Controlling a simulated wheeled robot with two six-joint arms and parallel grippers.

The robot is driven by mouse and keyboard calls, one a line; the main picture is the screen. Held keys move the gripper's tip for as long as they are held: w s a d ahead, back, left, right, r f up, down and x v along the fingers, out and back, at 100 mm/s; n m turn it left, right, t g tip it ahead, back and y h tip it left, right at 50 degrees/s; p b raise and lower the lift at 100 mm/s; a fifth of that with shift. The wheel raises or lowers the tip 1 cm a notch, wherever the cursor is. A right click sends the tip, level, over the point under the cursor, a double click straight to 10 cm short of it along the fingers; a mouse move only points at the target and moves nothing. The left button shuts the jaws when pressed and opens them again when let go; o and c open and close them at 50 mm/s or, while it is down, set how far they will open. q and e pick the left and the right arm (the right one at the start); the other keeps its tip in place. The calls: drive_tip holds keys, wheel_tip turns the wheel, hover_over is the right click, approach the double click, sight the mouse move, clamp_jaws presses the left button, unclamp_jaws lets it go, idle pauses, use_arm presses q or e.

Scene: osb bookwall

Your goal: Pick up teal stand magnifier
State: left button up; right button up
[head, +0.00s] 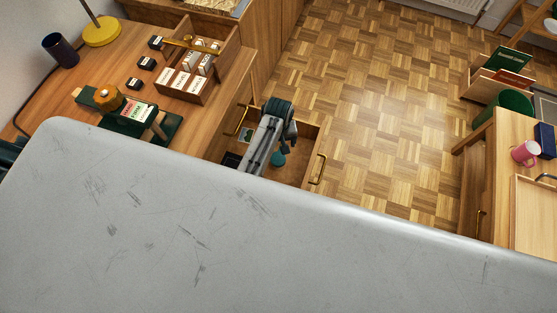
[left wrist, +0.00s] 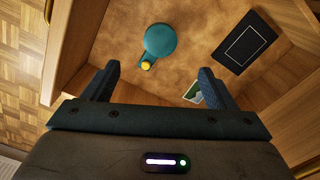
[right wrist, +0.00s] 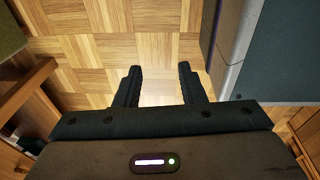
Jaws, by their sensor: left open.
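The teal stand magnifier (left wrist: 160,41) lies in an open wooden drawer, a round teal disc with a small yellow knob at its lower edge. In the head view a bit of teal (head: 277,158) shows in the drawer beside my left arm. My left gripper (left wrist: 160,72) is open and empty over the drawer, its fingers on either side of the line to the magnifier, which lies just beyond the fingertips. How high the gripper is above it I cannot tell. My right gripper (right wrist: 160,69) is open and empty above the parquet floor; the head view does not show it.
The drawer (head: 313,150) also holds a dark flat rectangular item (left wrist: 245,42) and a green and white card (left wrist: 193,92), partly behind a left finger. Its wooden walls stand close around my left gripper. A grey surface fills the head view's lower part. The parquet floor (head: 370,110) is clear.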

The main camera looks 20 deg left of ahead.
use_arm(q)
drive_tip(key=b, duration=0.5)
hover_over(278, 158)
wheel_tip(278, 158, down, 6)
drive_tip(key=shift+s+d+r, duration=0.1)
drive_tip(key=shift+s+r, duration=0.05)
drive_tip(key=shift+f, duration=0.2)
wheel_tip(278, 158, down, 5)
drive_tip(key=shift+f, duration=0.1)
wheel_tip(278, 158, down, 4)
drive_tip(key=shift+f+b, duration=0.1)
drive_tip(key=shift+b, duration=0.55)
drive_tip(key=shift+f, duration=0.5)
drive_tip(key=c, duration=1.2)
drive_tip(key=shift+o, duration=0.2)
use_arm(e)
drive_tip(key=w+a+r, duration=0.1)
drive_tip(key=w+r, duration=0.5)
drive_tip(key=w, duration=0.3)
drive_tip(key=shift+w+a, duration=0.15)
drive_tip(key=shift+a, duration=0.05)
use_arm(q)
drive_tip(key=shift+r, duration=0.1)
